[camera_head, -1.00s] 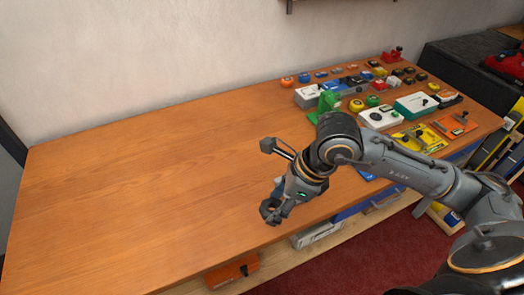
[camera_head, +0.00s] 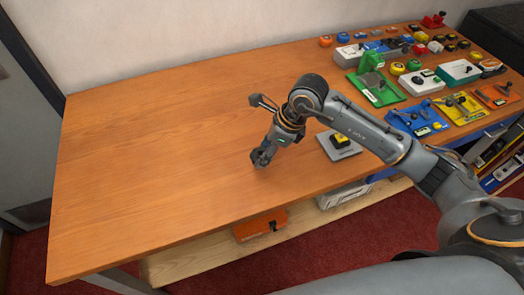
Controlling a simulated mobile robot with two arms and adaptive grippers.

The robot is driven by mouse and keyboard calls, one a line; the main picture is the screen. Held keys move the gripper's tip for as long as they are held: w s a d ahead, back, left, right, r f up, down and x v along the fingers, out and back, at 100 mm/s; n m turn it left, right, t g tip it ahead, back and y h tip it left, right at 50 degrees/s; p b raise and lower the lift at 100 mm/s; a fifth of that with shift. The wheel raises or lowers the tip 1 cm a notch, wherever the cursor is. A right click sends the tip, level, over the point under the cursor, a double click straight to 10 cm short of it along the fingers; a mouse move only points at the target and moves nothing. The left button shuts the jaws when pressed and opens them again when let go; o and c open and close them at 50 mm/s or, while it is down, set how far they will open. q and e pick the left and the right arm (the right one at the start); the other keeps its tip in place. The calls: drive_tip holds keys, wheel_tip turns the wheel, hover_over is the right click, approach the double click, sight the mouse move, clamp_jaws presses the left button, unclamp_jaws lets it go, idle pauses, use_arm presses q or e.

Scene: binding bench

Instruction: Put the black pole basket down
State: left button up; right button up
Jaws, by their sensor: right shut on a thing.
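My right gripper (camera_head: 260,163) points down at the wooden bench top, left of the tools and a little back from the front edge. It is shut on a small dark thing, which I take as the black pole basket. At this size it hardly stands out from the dark fingers, so its shape is unclear. I cannot tell whether it touches the wood. My left gripper is out of view.
The bench top (camera_head: 150,140) is bare left of my right gripper. A grey plate with a yellow block (camera_head: 341,141) lies to the right. Several coloured tools and a green device (camera_head: 375,88) crowd the right side. An orange box (camera_head: 260,226) sits on the shelf below.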

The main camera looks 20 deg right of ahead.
drive_tip(key=shift+w+a+f, duration=0.15)
drive_tip(key=shift+w+f, duration=0.8)
drive_tip(key=shift+f, duration=0.2)
wheel_tip(320, 180, down, 4)
drive_tip(key=shift+w+r+p, duration=0.15)
drive_tip(key=shift+r+p, duration=0.1)
drive_tip(key=shift+p, duration=0.75)
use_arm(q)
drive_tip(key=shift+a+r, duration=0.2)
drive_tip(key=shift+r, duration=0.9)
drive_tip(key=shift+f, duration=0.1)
use_arm(e)
drive_tip(key=shift+f, duration=0.1)
drive_tip(key=shift+f+b, duration=0.15)
drive_tip(key=shift+b, duration=0.15)
drive_tip(key=o, duration=1)
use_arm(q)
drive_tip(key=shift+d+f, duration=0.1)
use_arm(e)
drive_tip(key=shift+r, duration=0.2)
